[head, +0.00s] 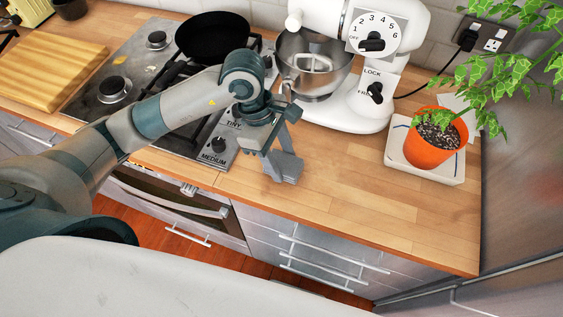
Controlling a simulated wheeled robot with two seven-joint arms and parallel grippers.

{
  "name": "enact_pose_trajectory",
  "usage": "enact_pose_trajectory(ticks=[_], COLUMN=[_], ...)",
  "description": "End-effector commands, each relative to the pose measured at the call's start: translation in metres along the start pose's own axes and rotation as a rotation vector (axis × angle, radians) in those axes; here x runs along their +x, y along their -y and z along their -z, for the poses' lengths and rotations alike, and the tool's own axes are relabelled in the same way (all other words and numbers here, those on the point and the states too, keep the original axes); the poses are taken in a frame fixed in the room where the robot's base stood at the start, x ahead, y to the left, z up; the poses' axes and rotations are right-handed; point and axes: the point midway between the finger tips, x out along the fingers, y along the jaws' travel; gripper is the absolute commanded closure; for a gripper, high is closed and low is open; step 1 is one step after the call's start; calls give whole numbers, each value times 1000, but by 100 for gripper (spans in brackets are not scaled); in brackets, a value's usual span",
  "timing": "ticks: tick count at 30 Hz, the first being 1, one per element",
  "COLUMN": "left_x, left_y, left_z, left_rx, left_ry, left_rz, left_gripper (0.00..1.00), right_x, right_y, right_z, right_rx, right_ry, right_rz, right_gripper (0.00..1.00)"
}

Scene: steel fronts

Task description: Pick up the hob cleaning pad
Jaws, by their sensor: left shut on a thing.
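My left gripper (281,158) points down over the wooden counter, just right of the hob and in front of the stand mixer. It is shut on a small grey block, which I take to be the hob cleaning pad (289,171). The fingers cover part of the pad, and its grey is close to theirs, so its outline is hard to make out. The pad is at or just above the counter top; I cannot tell whether it touches. My right gripper is not in view.
The gas hob (129,57) with a black pan (212,36) lies to the left. A white stand mixer (353,103) stands close behind the gripper. A plant in an orange pot (431,150) stands at right. The counter (376,196) between is clear up to its front edge.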

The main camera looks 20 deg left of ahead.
Motion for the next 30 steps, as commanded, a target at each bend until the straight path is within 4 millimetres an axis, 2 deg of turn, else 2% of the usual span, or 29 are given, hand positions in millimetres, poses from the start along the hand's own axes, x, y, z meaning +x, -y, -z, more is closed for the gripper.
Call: enact_pose_trajectory(ticks=[5,15,22,30], left_x=[-19,-45,-66,-73], left_y=[-1,46,71,78], left_z=[-6,-17,-24,-28], left_rx=[4,6,2,-6], left_ry=[0,0,-1,4], left_rz=[-5,-4,0,5], left_gripper=[76,76,76,76], right_x=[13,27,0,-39], right_y=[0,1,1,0], right_z=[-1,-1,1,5], right_rx=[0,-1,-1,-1], right_ry=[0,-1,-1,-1], right_rz=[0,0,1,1], right_gripper=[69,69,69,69])
